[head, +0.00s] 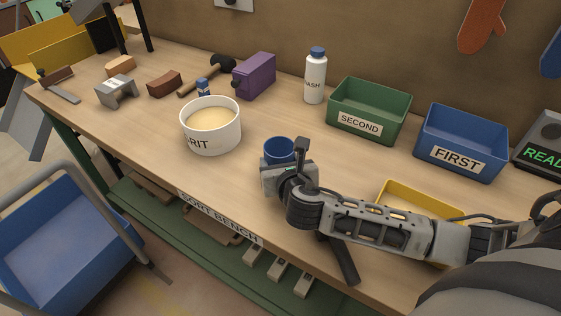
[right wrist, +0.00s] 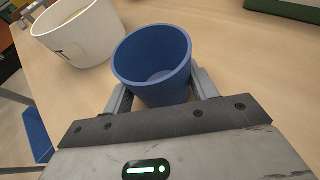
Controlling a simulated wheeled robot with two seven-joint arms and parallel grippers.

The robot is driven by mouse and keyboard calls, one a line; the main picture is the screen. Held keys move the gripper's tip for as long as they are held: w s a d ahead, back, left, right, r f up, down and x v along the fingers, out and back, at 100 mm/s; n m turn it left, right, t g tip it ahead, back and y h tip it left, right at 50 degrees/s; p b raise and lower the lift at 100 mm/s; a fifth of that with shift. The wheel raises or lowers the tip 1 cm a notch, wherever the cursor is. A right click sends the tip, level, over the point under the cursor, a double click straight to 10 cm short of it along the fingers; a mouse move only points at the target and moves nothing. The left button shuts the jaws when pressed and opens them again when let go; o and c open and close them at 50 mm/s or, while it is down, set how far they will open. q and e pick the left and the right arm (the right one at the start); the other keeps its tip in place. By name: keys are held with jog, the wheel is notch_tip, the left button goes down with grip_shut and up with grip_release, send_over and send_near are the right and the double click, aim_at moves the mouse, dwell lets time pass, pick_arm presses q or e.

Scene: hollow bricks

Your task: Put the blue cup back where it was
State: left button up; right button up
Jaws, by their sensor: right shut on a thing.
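The blue cup (head: 279,149) is upright near the middle of the bench, just right of the white GRIT tub (head: 211,138). My right gripper (head: 281,165) is shut on the cup, and its body hides the cup's lower part in the head view. In the right wrist view the blue cup (right wrist: 153,62) sits between the two fingers (right wrist: 160,92), open end up and empty inside. I cannot tell whether its base touches the bench. My left gripper is not in view.
A green SECOND bin (head: 368,110), a blue FIRST bin (head: 460,143) and a yellow tray (head: 425,198) stand to the right. A white bottle (head: 315,78), purple box (head: 256,75), hammer (head: 205,78) and small blocks are at the back. The bench front near the tub is clear.

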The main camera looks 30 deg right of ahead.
jog(key=o, duration=1.1)
jog(key=shift+f, duration=0.15)
jog(key=shift+r, duration=0.25)
jog(key=v, duration=1.2)
jog(key=shift+a+f, duration=0.1)
